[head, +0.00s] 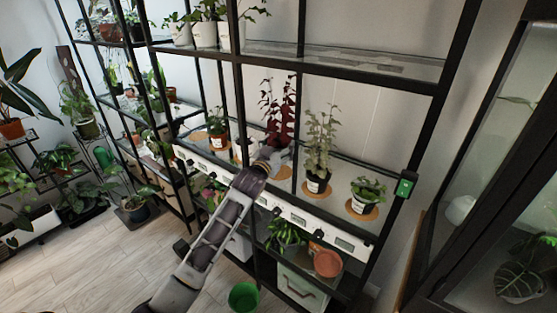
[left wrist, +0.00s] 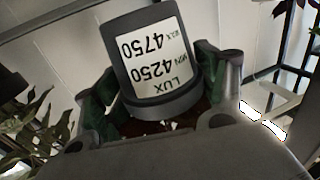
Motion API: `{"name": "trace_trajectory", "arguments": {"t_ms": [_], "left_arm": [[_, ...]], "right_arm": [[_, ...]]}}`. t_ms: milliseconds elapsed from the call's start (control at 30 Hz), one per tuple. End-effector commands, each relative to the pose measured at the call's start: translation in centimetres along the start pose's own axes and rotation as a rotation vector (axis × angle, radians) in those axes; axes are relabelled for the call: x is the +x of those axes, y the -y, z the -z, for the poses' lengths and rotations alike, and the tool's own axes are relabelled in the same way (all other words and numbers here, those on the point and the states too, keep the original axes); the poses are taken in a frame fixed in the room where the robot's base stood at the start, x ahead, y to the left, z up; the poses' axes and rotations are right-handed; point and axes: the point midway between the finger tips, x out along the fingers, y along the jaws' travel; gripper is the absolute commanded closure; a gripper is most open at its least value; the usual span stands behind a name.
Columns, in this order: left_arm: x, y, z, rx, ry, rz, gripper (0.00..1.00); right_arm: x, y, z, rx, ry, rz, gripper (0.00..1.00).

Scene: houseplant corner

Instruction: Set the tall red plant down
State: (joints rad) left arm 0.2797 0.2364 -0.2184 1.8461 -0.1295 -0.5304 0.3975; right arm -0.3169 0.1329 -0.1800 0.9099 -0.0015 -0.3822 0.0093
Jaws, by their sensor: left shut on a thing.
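The tall red plant (head: 279,112) has dark red leaves and stands upright at the middle shelf of the black rack. My left gripper (head: 268,158) reaches in from the front and hides its pot in the head view. In the left wrist view, the dark grey pot (left wrist: 152,62) sits between the green-padded fingers of my left gripper (left wrist: 165,105), which are shut on it. Its white label reads upside down: LUX, MIN 4250, MAX 4750. I cannot tell whether the pot touches the shelf. My right gripper is out of view.
On the same shelf, a small potted plant (head: 217,122) stands to the left; a taller speckled plant (head: 320,140) and a low leafy plant (head: 367,190) stand to the right on cork discs. A white front rail (head: 330,233) and black posts bound the shelf.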

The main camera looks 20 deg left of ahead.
Motion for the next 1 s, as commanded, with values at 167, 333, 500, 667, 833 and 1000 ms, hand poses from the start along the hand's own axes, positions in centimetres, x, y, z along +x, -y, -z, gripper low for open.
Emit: {"name": "trace_trajectory", "arguments": {"t_ms": [167, 333, 500, 667, 833, 1000], "left_arm": [[0.0, 0.0, 0.0, 0.0, -0.001, 0.0, 0.56], [0.0, 0.0, -1.1, -0.001, 0.001, 0.0, 0.56], [0.0, 0.0, -3.3, -0.001, 0.002, 0.0, 0.56], [0.0, 0.0, -4.7, 0.001, 0.0, 0.001, 0.56], [0.0, 0.0, -4.9, 0.0, -0.002, 0.0, 0.56], [0.0, 0.0, -4.9, 0.0, -0.002, 0.0, 0.56]], "right_arm": [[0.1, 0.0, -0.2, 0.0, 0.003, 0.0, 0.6], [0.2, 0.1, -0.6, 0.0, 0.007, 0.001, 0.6], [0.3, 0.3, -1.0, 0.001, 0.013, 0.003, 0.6], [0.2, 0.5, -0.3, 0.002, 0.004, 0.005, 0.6], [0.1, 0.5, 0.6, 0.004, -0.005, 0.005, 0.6], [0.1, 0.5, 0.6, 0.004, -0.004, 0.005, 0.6]]}}
